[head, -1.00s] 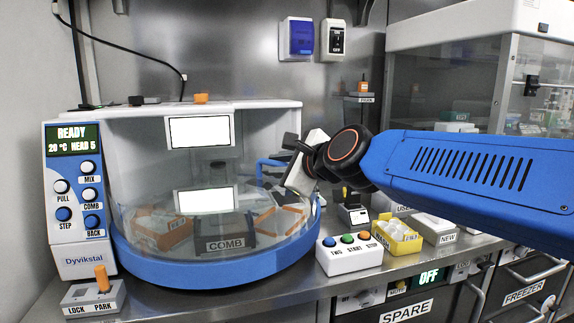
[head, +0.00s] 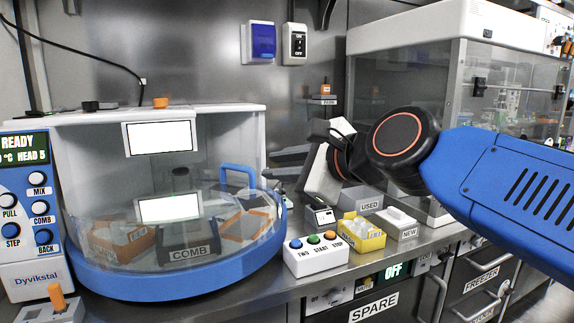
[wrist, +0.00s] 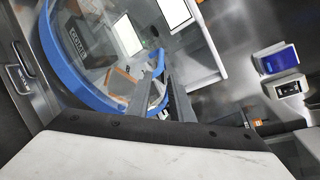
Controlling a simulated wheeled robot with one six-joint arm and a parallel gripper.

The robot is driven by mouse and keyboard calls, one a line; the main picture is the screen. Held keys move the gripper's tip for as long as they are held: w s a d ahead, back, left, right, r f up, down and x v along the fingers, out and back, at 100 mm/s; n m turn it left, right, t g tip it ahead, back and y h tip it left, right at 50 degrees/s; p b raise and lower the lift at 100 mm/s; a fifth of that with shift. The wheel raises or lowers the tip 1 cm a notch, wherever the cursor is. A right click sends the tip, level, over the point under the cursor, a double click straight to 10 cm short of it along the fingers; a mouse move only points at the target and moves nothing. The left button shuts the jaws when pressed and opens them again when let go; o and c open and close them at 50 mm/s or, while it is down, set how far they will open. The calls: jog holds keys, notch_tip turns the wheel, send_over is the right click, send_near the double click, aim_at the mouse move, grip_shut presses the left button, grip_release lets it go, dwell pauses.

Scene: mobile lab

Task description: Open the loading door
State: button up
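The machine on the left has a curved clear loading door (head: 110,222) with a blue handle (head: 238,168) at its right side. The door appears shut. The handle also shows in the wrist view (wrist: 158,64), just beyond the fingertips. My gripper (head: 272,172) is to the right of the handle, with its fingers pointing left toward it. In the wrist view the two grey fingers (wrist: 160,84) are apart, with nothing visibly held between them. I cannot tell whether a finger touches the handle.
A control panel (head: 30,205) reading READY is at the left. A white button box (head: 316,255), a yellow bin (head: 361,236) and a USED box (head: 365,200) stand below my arm. A glass enclosure (head: 430,120) fills the right back.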

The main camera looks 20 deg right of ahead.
jog(key=shift+v, duration=1.15)
